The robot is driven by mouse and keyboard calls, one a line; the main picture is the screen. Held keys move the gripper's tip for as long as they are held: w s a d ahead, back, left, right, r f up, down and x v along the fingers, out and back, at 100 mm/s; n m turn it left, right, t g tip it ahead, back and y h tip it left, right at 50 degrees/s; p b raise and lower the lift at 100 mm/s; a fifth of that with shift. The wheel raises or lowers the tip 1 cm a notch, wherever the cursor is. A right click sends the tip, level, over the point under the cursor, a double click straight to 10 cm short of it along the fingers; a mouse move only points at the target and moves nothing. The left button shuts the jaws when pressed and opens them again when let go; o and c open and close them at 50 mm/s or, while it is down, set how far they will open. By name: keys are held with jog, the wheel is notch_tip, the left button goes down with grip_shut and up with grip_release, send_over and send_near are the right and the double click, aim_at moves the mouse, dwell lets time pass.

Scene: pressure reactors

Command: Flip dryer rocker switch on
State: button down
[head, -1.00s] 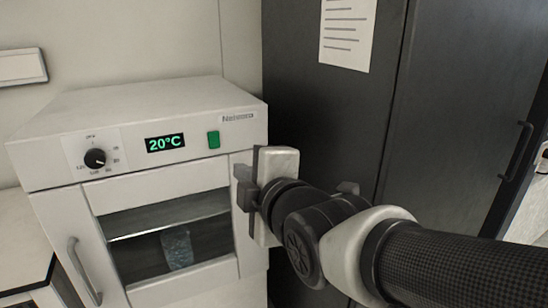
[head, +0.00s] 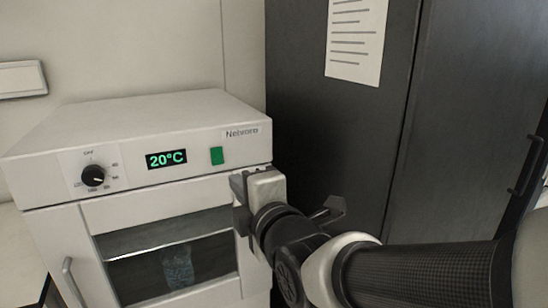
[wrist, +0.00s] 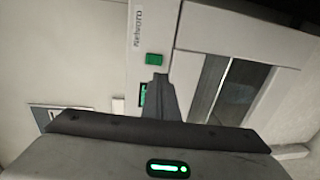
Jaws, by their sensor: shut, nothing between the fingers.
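The dryer (head: 130,125) is a white cabinet at the left in the head view, with a glass door. Its green rocker switch (head: 217,155) is on the front panel, right of the lit display reading 20°C (head: 166,159). I cannot tell the switch's position. My gripper (head: 236,184) is shut and empty, in front of the panel, a little below and right of the switch. In the wrist view, the shut fingertips (wrist: 155,80) appear just below the green switch (wrist: 154,59); I cannot tell whether they touch it. The fingers partly cover the display there.
A black dial (head: 93,175) is left of the display. The dryer door has a handle (head: 72,283) at its left. A dark tall cabinet (head: 335,120) with a paper sheet (head: 356,40) stands at the right, behind my arm.

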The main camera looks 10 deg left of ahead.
jog(key=b, duration=0.2)
send_near(218, 163)
jog(key=x, duration=0.5)
jog(key=shift+f, duration=0.1)
jog(key=shift+w+a, duration=0.3)
jog(key=shift+w, duration=0.35)
jog(key=shift+a, duration=0.15)
